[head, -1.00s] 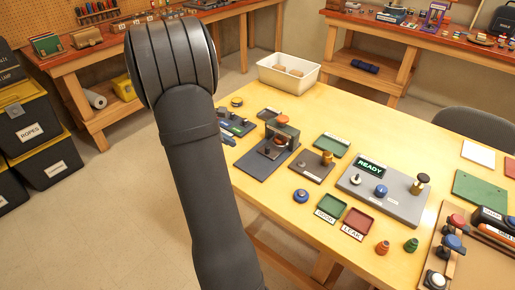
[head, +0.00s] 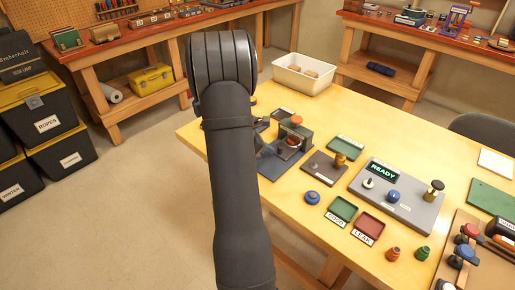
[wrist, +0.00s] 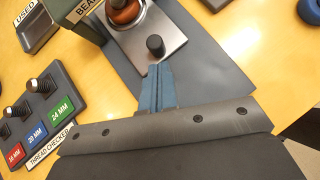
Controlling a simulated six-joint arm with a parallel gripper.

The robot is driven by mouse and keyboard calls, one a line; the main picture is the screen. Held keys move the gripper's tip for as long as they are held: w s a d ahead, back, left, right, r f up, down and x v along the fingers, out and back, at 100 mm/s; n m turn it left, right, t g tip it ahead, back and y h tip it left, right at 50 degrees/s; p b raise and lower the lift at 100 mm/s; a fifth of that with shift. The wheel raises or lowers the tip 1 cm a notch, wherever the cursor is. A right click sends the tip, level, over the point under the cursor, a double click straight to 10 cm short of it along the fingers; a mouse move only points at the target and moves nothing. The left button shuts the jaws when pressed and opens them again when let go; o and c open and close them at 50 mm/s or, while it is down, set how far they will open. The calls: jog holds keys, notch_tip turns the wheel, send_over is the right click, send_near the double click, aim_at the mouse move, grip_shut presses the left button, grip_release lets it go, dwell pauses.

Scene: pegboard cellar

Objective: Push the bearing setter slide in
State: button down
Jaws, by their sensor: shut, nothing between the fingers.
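The bearing setter (head: 296,128) is a dark block on a dark base plate, left of the table's middle in the head view. Its silver slide (wrist: 166,27) sticks out toward my gripper and carries a black knob (wrist: 155,45) and a round orange-red part (wrist: 124,12) in a metal ring. My gripper (wrist: 159,72) is shut and empty, its blue fingertips just short of the knob on its near side. Whether they touch it I cannot tell. In the head view my arm hides most of the gripper.
The thread checker (wrist: 42,108) with several knobs stands left of my gripper in the wrist view. A used tray (wrist: 38,28) is beyond it. A blue round part (head: 312,197), green tray (head: 343,208) and red tray (head: 370,226) lie to the right in the head view.

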aim_at(275, 153)
jog(key=shift+w+d, duration=0.15)
jog(key=shift+d, duration=0.25)
jog(key=shift+w+d+r, duration=0.1)
jog(key=shift+w+d, duration=0.55)
jog(key=shift+d, duration=0.35)
jog(key=shift+a, duration=0.1)
jog(key=a, duration=0.2)
jog(key=s+a, duration=0.1)
jog(key=a, duration=0.2)
jog(key=shift+s+a+r, duration=0.2)
jog(key=shift+a, duration=0.05)
jog(key=v, duration=0.9)
jog(key=shift+s+r, duration=0.1)
